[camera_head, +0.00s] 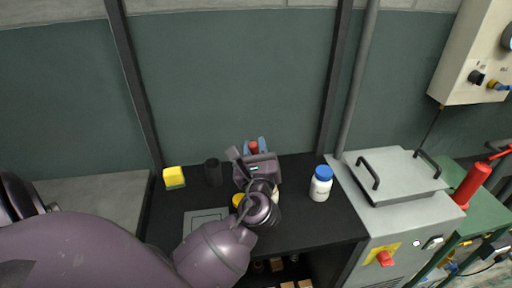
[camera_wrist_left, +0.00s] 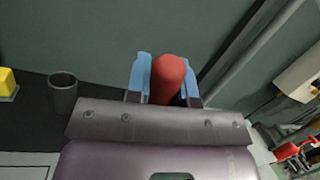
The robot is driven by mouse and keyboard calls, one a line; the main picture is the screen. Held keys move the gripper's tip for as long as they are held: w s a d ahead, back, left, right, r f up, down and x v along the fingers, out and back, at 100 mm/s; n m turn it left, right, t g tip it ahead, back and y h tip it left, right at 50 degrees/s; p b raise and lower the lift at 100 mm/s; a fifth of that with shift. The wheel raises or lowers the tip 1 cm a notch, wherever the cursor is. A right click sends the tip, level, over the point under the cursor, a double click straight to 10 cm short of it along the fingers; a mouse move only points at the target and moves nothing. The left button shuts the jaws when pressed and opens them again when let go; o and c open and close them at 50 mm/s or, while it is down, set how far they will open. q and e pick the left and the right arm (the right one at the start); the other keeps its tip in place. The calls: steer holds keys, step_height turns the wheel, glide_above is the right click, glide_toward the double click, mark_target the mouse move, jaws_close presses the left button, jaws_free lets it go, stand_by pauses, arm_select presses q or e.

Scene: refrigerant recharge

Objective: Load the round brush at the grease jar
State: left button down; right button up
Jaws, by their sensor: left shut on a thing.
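My left gripper (camera_head: 255,146) is over the dark bench, with its blue fingers shut on a red rounded piece (camera_head: 253,148), which looks like the round brush's handle. In the left wrist view the red piece (camera_wrist_left: 168,78) stands up between the two blue fingers (camera_wrist_left: 166,85). The bristle end is hidden by my gripper. A yellow item (camera_head: 238,200) shows partly behind my wrist; I cannot tell whether it is the grease jar. A white jar with a blue lid (camera_head: 320,184) stands upright to the right of my gripper, apart from it. My right gripper is not in view.
A dark cup (camera_head: 213,172) and a yellow block (camera_head: 174,178) stand at the bench's left; a grey plate (camera_head: 204,218) lies in front. A grey machine with a handled lid (camera_head: 395,178) adjoins the bench at right. A wall and posts rise behind. The front right bench is clear.

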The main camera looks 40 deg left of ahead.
arm_select(q)
steer(key=shift+f+b, duration=0.3)
steer(key=shift+f, duration=0.25)
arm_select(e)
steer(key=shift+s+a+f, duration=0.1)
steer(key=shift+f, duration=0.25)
arm_select(q)
steer(key=shift+f, duration=0.2)
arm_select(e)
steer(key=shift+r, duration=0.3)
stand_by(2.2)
